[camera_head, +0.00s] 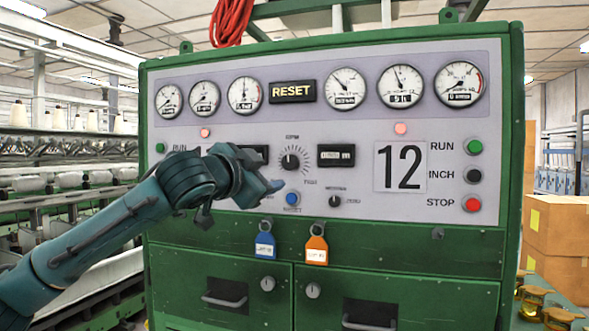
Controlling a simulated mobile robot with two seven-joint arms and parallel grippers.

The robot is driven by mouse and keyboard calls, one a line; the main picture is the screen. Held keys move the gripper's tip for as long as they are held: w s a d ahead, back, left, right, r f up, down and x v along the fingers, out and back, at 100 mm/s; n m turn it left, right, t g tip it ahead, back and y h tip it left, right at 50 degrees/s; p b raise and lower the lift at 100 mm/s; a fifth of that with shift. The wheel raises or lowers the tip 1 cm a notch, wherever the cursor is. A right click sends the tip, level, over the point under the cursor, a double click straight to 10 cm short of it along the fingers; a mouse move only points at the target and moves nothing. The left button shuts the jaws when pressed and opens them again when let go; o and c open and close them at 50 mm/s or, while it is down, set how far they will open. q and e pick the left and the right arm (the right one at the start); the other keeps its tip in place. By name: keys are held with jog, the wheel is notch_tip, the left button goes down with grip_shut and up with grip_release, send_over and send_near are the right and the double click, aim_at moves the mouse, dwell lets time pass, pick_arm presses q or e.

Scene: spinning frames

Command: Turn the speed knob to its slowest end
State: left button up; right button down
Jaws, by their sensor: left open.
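The speed knob (291,162) is a dark round knob with a ring of tick marks around it, in the middle of the grey control panel (340,205). Small lettering stands above and below it. My left arm comes in from the left, and its gripper (272,187) is in front of the panel, just left of and below the knob. The gripper is open and appears empty. It looks apart from the knob in the picture, but its distance from the panel is hard to judge. My right gripper is out of view.
A blue button (292,198) and a smaller dark knob (334,201) sit below the speed knob. Green, black and red buttons (473,204) line the right side. Blue and orange tags (316,250) hang under the panel. Cardboard boxes (560,235) stand at right.

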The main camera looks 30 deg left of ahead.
aim_at(287, 164)
pick_arm(q)
jog(key=w+a+p, duration=0.1)
jog(key=w, duration=0.2)
jog(key=w+r+p, duration=0.1)
jog(key=w, duration=0.3)
jog(key=w+a+p, duration=0.1)
jog(key=w+p, duration=0.1)
jog(key=w, duration=0.2)
jog(key=shift+a+r, duration=0.25)
jog(key=shift+a, duration=0.05)
jog(key=shift+w+a+f, duration=0.1)
jog(key=shift+w, duration=0.55)
jog(key=shift+c, duration=0.5)
jog(key=shift+n, duration=0.3)
jog(key=c, duration=0.9)
